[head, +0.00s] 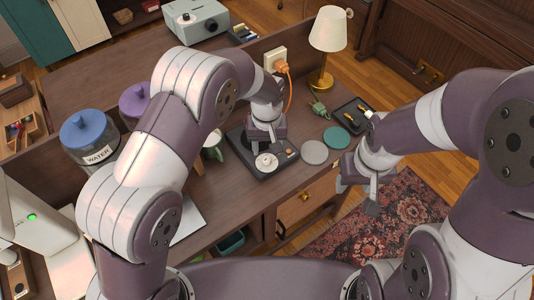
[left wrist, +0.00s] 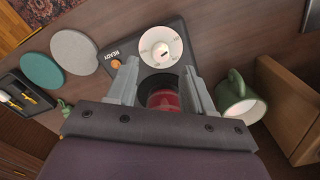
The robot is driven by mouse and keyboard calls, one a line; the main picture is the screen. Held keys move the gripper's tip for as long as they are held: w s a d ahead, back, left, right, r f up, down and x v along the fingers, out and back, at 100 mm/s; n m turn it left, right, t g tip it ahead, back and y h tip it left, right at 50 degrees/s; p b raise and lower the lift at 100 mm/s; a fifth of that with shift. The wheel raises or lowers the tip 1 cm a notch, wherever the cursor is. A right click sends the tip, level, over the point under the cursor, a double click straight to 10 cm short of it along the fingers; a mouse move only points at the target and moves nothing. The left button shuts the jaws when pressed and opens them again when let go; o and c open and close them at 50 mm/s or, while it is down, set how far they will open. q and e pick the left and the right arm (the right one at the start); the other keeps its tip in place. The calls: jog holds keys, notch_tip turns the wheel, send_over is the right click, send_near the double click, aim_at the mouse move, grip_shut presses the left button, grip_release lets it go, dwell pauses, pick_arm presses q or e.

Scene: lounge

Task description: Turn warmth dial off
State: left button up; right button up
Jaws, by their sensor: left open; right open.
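The warmth dial (head: 266,162) is a round white knob on a dark hot-plate-like base (head: 240,139). My left gripper (head: 267,139) is over the base, just behind the dial. In the left wrist view its open fingers (left wrist: 160,82) point toward the dial, with a red, dark-rimmed round thing between them, partly hidden. My right gripper (head: 366,190) is open and empty, off the desk's right front edge.
A green mug (head: 213,147) stands close left of the base. Grey (head: 314,152) and green (head: 336,138) coasters lie to its right, near a black tray (head: 352,116). A gold lamp (head: 326,45) and a socket box with an orange plug (head: 281,67) stand behind.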

aim_at(267, 158)
pick_arm(q)
notch_tip(267, 158, up, 8)
jog(key=shift+r+b, duration=0.25)
jog(key=shift+b, duration=0.2)
